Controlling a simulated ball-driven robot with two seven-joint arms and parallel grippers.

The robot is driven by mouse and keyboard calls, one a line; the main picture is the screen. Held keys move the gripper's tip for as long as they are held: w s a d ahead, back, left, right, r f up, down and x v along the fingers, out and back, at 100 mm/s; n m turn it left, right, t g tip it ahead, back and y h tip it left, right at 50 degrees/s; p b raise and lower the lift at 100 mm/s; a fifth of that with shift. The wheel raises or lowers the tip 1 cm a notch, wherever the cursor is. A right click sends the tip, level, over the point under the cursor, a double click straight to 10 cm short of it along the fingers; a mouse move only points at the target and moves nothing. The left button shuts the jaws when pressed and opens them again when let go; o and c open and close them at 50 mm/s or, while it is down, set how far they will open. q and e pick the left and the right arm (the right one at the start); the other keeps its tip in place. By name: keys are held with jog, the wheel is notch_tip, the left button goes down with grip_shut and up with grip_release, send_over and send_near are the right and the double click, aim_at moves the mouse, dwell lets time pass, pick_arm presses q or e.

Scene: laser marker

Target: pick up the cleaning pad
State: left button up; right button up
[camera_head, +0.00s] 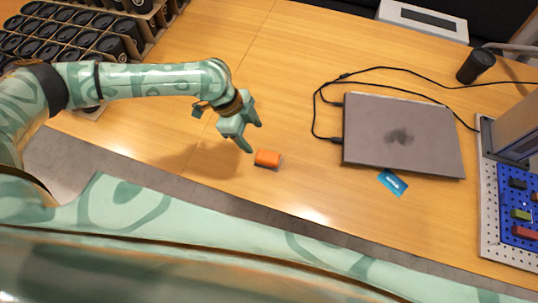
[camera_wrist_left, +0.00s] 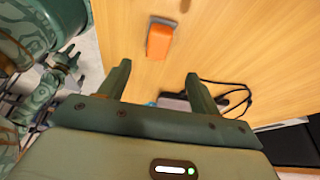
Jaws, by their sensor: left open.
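The cleaning pad (camera_head: 267,158) is a small orange block with a grey edge, lying on the wooden table near its front edge. It also shows in the left wrist view (camera_wrist_left: 160,42), beyond the fingertips and between their lines. My left gripper (camera_head: 253,138) is open and empty, above the table just up and left of the pad, and apart from it. Its two fingers show spread in the left wrist view (camera_wrist_left: 158,72).
A closed grey laptop (camera_head: 400,135) with a dark smudge and black cables lies to the right. A blue card (camera_head: 392,182) lies below it. A laser marker with a blue bed (camera_head: 515,210) stands at far right. Racks of black cups (camera_head: 75,35) fill the upper left. Table around the pad is clear.

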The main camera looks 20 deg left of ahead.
pick_arm(q)
jog(key=b, duration=0.1)
send_over(266, 156)
jog(key=a, duration=0.2)
jog(key=f, duration=0.5)
jog(key=shift+w+a, duration=0.15)
jog(key=shift+w, duration=0.2)
jog(key=shift+f, duration=0.3)
jog(key=x, duration=0.1)
jog(key=b+x, duration=0.1)
jog(key=x, duration=0.3)
jog(key=shift+s+b, duration=0.3)
jog(key=shift+b, duration=0.1)
jog(key=shift+r, duration=0.1)
jog(key=c, duration=1.1)
